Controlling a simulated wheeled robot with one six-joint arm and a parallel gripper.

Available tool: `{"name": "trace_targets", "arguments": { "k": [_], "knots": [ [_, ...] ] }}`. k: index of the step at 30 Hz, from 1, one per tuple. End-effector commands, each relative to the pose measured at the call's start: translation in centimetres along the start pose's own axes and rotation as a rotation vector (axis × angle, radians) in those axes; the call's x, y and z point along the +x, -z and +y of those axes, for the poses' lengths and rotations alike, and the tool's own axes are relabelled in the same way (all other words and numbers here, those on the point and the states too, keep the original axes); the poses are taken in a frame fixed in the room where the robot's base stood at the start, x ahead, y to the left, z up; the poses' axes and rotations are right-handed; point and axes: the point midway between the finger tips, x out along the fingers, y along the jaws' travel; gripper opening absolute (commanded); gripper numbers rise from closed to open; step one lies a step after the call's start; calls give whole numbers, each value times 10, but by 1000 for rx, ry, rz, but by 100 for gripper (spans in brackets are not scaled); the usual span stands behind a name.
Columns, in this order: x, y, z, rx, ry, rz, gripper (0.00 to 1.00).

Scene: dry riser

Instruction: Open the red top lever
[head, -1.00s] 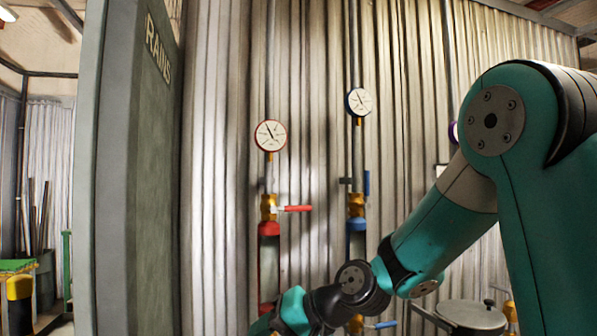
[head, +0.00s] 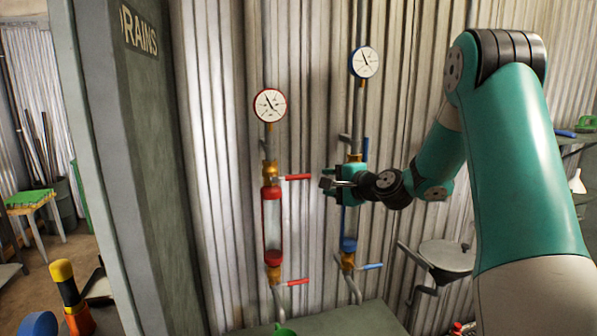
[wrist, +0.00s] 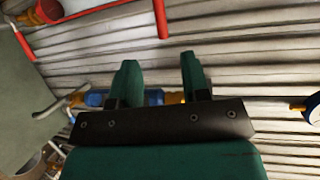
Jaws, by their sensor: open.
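The red top lever (head: 298,177) sticks out level to the right from the brass valve at the top of the red-capped sight tube (head: 271,222). In the wrist view the lever (wrist: 160,18) points toward my gripper from the top edge. My gripper (head: 327,184) is just right of the lever's free end in the head view, in front of the blue pipe. In the wrist view its two green fingers (wrist: 159,62) are apart with nothing between them. The lever's tip lines up with the gap, beyond the fingertips; I see no contact.
A red bottom lever (head: 293,282) sits lower on the same pipe. The blue pipe has an upright top lever (head: 365,149) and a level bottom lever (head: 372,266). Gauges (head: 269,105) hang above. A grey-green panel (head: 140,160) stands at left; a bench (head: 330,318) lies below.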

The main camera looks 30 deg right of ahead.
Motion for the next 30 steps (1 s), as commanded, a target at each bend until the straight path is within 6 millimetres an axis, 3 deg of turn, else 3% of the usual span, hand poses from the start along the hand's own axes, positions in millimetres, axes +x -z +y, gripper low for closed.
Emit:
{"name": "trace_targets", "arguments": {
  "k": [9,15,21,30],
  "knots": [
    [74,-3,-4,-1,-2,-5,43],
    [110,-2,-3,-2,-1,-3,43],
    [128,-2,-1,-2,0,-2,43],
    [130,-1,0,-1,-1,-1,43]
  ]
}}
